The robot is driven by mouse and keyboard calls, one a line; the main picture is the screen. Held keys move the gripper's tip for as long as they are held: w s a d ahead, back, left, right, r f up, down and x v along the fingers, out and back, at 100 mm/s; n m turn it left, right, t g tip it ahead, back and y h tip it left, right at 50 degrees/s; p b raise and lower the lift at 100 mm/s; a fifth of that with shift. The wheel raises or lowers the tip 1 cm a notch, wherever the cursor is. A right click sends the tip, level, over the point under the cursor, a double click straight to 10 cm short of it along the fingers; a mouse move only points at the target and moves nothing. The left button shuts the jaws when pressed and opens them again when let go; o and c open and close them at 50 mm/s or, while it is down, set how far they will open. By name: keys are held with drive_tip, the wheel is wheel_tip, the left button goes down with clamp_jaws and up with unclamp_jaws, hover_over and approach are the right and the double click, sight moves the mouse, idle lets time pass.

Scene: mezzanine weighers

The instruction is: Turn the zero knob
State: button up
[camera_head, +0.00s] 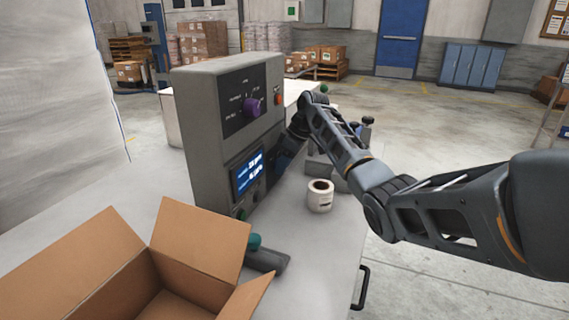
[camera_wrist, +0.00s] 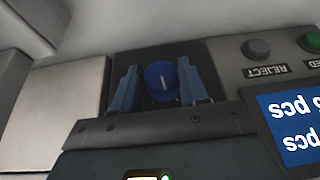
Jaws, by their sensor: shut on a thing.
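A grey control console (camera_head: 205,115) stands on the table in the head view. In the wrist view, a round blue knob (camera_wrist: 156,88) with a white pointer line sits on a dark panel. The two blue fingers of my gripper (camera_wrist: 162,78) are on either side of it, shut on the knob. No label for this knob can be read. In the head view my gripper (camera_head: 284,158) is at the console's right side, beside the lit display (camera_head: 247,172), and the blue knob is hidden there. A purple knob (camera_head: 252,107) is on the console's upper panel, apart from my gripper.
In the wrist view, a grey REJECT button (camera_wrist: 256,48) and a green button (camera_wrist: 310,42) are right of the knob. An open cardboard box (camera_head: 205,240), a dark handheld tool (camera_head: 266,258) and a white roll (camera_head: 320,196) are on the table.

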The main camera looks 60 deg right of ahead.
drive_tip(key=shift+d+y, duration=0.1)
drive_tip(key=shift+y, duration=0.7)
drive_tip(key=shift+w+d+f+m+y+b, duration=0.1)
drive_tip(key=shift+f+m+y+b, duration=0.1)
drive_tip(key=shift+y+b, duration=0.35)
drive_tip(key=shift+f+m+y+b, duration=0.1)
drive_tip(key=shift+m+y+b, duration=0.1)
drive_tip(key=shift+y+b, duration=0.35)
drive_tip(key=y+b, duration=0.2)
drive_tip(key=b, duration=0.3)
drive_tip(key=shift+d+f, duration=0.1)
drive_tip(key=shift+m+y+b, duration=0.3)
drive_tip(key=shift+b, duration=0.85)
drive_tip(key=shift+r+y+b, duration=0.25)
drive_tip(key=shift+y+b, duration=0.15)
drive_tip(key=shift+b, duration=0.45)
drive_tip(key=o, duration=1)
